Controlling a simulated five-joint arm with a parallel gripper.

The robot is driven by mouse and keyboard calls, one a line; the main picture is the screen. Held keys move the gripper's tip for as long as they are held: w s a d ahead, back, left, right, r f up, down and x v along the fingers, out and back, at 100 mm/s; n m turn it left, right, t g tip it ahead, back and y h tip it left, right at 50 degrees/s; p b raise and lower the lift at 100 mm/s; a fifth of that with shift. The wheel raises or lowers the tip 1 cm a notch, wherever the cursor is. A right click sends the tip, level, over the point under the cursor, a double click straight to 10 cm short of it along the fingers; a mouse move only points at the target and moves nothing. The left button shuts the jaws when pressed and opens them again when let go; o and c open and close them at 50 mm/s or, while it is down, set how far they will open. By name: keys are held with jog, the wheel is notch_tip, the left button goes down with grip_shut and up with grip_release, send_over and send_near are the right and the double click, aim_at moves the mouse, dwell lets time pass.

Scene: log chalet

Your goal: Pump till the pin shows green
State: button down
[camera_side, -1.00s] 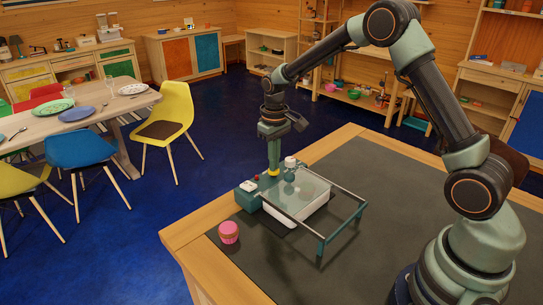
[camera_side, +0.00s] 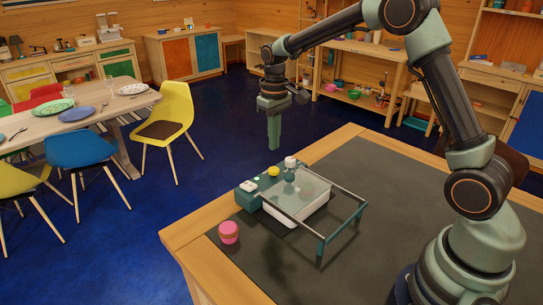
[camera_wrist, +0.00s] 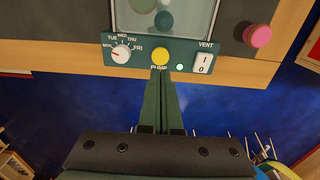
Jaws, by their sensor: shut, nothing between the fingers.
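The pump unit's teal panel (camera_wrist: 118,39) sits at the table edge. Its round yellow PUMP button (camera_wrist: 160,56) also shows in the side view (camera_side: 273,171). In the wrist view my shut fingers (camera_wrist: 161,73) overlap the PUMP label just below the button.
The panel also carries a white dial (camera_wrist: 121,52) with day names and a VENT rocker switch (camera_wrist: 202,63). A clear-topped frame (camera_side: 343,192) stands over a white tray (camera_side: 312,216). A pink jar (camera_side: 228,232) stands to the left. The mat's right side is clear.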

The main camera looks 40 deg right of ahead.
notch_tip(320, 180, up, 6)
jog(key=shift+f, duration=0.1)
dwell(0.9)
jog(key=s+a+r+t, duration=0.3)
jog(key=s+r, duration=0.4)
jog(key=s, duration=0.3)
jog(key=s+a+f+t, duration=0.1)
jog(key=s+f+t, duration=0.1)
jog(key=s, duration=0.7)
jog(key=shift+s+t, duration=0.25)
jog(key=shift+t, duration=0.05)
